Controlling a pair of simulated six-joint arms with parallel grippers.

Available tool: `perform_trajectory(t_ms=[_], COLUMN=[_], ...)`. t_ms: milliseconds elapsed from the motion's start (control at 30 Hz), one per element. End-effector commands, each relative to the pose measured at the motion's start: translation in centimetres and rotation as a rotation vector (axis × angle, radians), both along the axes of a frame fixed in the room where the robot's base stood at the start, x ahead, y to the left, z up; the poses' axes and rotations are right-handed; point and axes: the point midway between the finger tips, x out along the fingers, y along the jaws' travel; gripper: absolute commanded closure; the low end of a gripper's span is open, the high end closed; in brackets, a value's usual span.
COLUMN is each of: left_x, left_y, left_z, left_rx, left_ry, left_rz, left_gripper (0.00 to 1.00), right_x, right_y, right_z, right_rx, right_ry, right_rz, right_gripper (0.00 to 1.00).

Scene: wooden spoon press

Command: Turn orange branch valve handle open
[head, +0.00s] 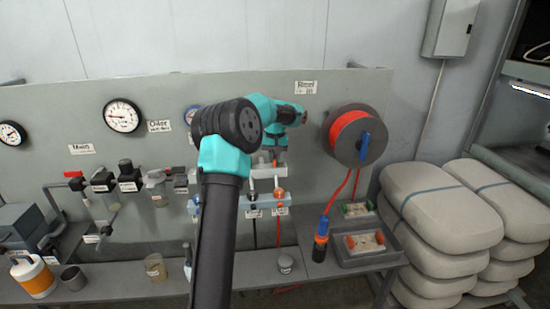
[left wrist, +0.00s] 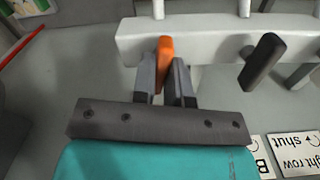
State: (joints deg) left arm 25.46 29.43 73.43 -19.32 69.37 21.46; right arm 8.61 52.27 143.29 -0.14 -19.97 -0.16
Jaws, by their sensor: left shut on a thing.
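The orange valve handle (left wrist: 165,50) stands between the two fingers of my left gripper (left wrist: 167,82) in the left wrist view. The fingers are shut on it, one on each side. The handle sits at the edge of a pale grey manifold bar (left wrist: 215,38). In the head view my left gripper (head: 274,157) is at the panel, in front of the manifold, and its fingertips are small there. An orange part (head: 279,192) shows just below it; I cannot tell if it is the same handle. My right gripper is not in view.
A black handle (left wrist: 262,60) is on the same bar, to the right of the orange one. Printed labels (left wrist: 298,153) lie nearby. In the head view, a reel with orange hose (head: 358,135) hangs to the right, and a grey tray (head: 368,255) stands below it.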

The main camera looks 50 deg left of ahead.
Motion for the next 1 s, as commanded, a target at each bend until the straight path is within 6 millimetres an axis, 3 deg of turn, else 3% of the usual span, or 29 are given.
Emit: perform_trajectory(t_ms=[400, 933, 967, 1000], left_x=[0.01, 0.02, 0.01, 0.02], left_y=[0.02, 0.03, 0.03, 0.03], left_z=[0.08, 0.09, 0.09, 0.09], left_rx=[0.001, 0.001, 0.001, 0.001], left_ry=[-0.001, -0.002, -0.002, -0.002], left_rz=[0.229, 0.258, 0.259, 0.258], left_gripper=[1.0, 1.0, 0.83, 0.8], right_x=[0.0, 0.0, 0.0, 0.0], right_y=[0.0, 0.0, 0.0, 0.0], right_z=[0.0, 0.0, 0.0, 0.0], right_rx=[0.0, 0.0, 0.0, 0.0], right_ry=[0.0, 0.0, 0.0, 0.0], right_rz=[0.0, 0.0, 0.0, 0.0], right_gripper=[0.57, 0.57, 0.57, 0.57])
